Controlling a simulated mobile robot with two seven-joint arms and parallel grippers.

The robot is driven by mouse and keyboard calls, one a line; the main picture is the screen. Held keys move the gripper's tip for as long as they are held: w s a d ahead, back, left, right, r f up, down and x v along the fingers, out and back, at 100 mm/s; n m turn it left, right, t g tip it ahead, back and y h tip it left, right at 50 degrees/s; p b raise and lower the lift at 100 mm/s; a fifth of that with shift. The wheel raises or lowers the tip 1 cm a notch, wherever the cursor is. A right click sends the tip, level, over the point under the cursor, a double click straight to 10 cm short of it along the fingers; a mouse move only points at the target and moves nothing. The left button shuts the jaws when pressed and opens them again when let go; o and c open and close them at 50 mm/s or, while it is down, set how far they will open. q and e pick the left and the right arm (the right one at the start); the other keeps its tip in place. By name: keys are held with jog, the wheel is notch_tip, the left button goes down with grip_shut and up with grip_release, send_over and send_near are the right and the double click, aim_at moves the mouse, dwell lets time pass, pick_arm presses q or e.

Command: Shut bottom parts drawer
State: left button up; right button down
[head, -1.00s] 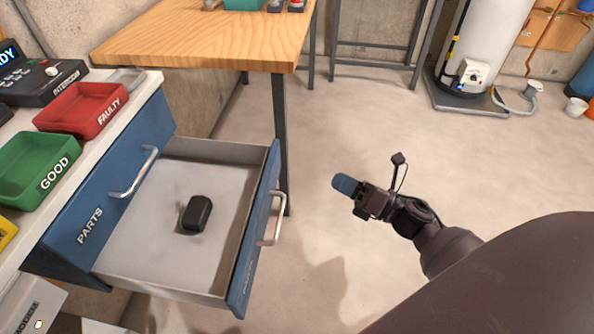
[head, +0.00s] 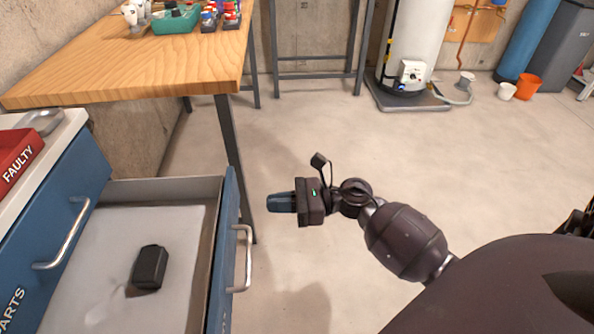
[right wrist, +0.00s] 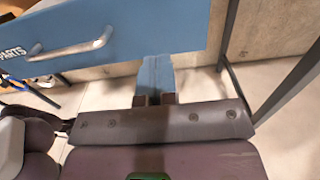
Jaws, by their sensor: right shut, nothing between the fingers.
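The bottom parts drawer is pulled open, its blue front (head: 222,255) facing right in the head view. Its curved metal handle (head: 243,258) is on that front. A black object (head: 149,267) lies inside on the light floor of the drawer. My right gripper (head: 270,203) is shut and empty, its blue fingertips pointing left at the drawer front, just right of the handle's upper end, with a small apparent gap. In the right wrist view, a blue front labelled PARTS (right wrist: 130,25) with a handle (right wrist: 75,48) lies ahead of the fingers (right wrist: 155,70). My left gripper is not in view.
A closed upper drawer (head: 50,215) sits under the white counter, with a red FAULTY tray (head: 18,155) on top. A wooden table (head: 130,60) stands behind, its dark leg (head: 232,160) close behind the drawer front. The concrete floor (head: 330,140) to the right is clear.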

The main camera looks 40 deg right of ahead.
aim_at(131, 219)
jog(key=x, duration=0.5)
jog(key=shift+w+a, duration=0.35)
jog(key=shift+a, duration=0.15)
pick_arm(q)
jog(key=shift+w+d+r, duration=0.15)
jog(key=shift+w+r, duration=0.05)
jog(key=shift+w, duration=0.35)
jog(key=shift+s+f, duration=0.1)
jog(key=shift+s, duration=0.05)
pick_arm(e)
jog(key=shift+w+a, duration=0.2)
jog(key=shift+a, duration=0.15)
jog(key=b+x, duration=0.2)
jog(key=x, duration=2.2)
jog(key=shift+w+a+f, duration=0.2)
jog(key=shift+w+a, duration=0.05)
jog(key=shift+w, duration=0.05)
jog(key=shift+w+a, duration=0.15)
jog(key=shift+a, duration=0.1)
jog(key=shift+a+r, duration=0.1)
jog(key=shift+r, duration=0.15)
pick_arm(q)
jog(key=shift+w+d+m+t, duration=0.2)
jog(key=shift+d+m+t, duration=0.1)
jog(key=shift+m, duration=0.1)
